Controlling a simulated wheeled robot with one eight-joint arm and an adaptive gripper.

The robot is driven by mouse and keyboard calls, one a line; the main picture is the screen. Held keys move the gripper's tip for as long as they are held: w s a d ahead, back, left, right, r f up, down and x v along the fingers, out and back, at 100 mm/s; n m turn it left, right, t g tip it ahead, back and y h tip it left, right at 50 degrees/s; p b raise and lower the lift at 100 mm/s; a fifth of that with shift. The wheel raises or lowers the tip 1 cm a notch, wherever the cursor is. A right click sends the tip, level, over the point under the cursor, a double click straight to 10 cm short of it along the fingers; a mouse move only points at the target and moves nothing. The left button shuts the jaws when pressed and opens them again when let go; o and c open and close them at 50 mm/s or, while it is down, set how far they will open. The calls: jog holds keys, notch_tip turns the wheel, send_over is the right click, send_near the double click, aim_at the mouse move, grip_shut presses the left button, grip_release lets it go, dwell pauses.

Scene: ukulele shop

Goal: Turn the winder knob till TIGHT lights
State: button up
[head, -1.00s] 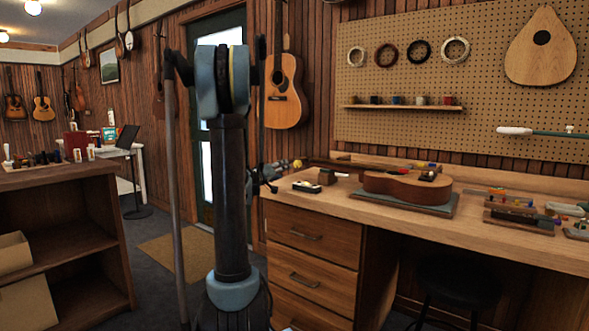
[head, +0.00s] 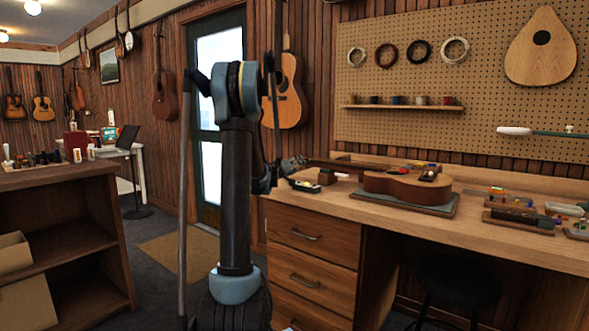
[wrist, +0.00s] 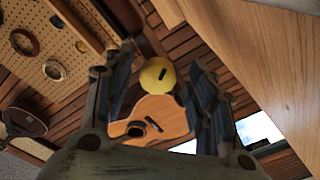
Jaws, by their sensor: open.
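A yellow round knob (wrist: 157,75) with a small dark mark shows in the wrist view, between and beyond my fingers; I take it for the winder knob. My gripper (wrist: 160,64) is open, one finger on each side of it, with no clear contact. In the head view my gripper (head: 292,166) is at the bench's left end, by the neck end of the ukulele (head: 392,185), and the knob is hidden there. A small box with coloured marks (head: 304,186) sits just below; I cannot read TIGHT or see it lit.
The ukulele body lies on a grey pad (head: 430,206) on the wooden bench (head: 350,207). A dark block (head: 327,177) stands near the neck. Tools and small parts (head: 520,215) lie at the right. A guitar (wrist: 165,118) hangs on the wall behind.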

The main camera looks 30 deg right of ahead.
jog(key=shift+c, duration=0.2)
jog(key=c, duration=1)
jog(key=shift+a+n, duration=0.1)
jog(key=shift+n, duration=0.7)
jog(key=o, duration=1)
jog(key=shift+w, duration=0.1)
jog(key=shift+o, duration=0.2)
